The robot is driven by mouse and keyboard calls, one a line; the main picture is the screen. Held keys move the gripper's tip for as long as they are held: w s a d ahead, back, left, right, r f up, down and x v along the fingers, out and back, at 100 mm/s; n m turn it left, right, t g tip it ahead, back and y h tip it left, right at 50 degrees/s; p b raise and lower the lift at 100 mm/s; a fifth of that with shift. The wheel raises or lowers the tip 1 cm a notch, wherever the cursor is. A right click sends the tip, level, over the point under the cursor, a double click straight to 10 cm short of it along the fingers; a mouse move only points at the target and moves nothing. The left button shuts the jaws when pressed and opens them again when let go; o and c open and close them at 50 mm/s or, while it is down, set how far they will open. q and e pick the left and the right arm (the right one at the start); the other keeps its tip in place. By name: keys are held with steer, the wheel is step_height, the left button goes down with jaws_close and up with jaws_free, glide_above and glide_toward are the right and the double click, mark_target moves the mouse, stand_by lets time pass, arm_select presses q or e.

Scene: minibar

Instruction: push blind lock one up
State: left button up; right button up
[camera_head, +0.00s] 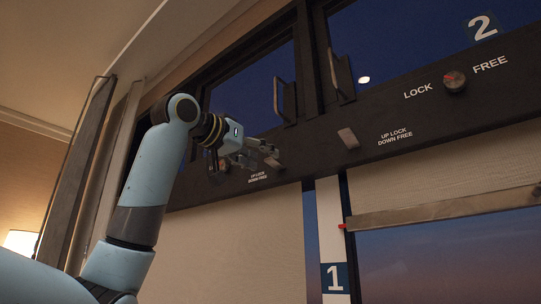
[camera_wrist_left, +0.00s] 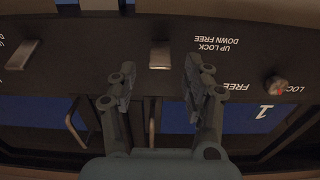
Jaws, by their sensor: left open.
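Blind lock one is a small pale metal lever (camera_wrist_left: 160,55) on the dark rail, beside the upside-down "UP LOCK DOWN FREE" label in the left wrist view. In the head view the lever (camera_head: 273,163) shows small, just by my gripper's fingers. My left gripper (camera_wrist_left: 159,78) is open and empty, with one finger on each side of the lever in the picture. I cannot tell whether they touch it. In the head view my left gripper (camera_head: 262,150) is in front of the rail. My right gripper is not in view.
A second lock lever (camera_head: 348,138) is on the rail to the right. A knob marked LOCK and FREE (camera_head: 455,81) is above it, under a 2. Another knob (camera_wrist_left: 277,85) is near the 1 sign. Window handles (camera_head: 333,73) stick out above the rail. Pale blinds hang below.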

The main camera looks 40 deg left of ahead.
mark_target(268, 160)
arm_select(q)
steer(key=w, duration=0.2)
steer(key=shift+w+d+r+p, duration=0.1)
steer(key=shift+w+p, duration=0.25)
steer(key=shift+w, duration=0.7)
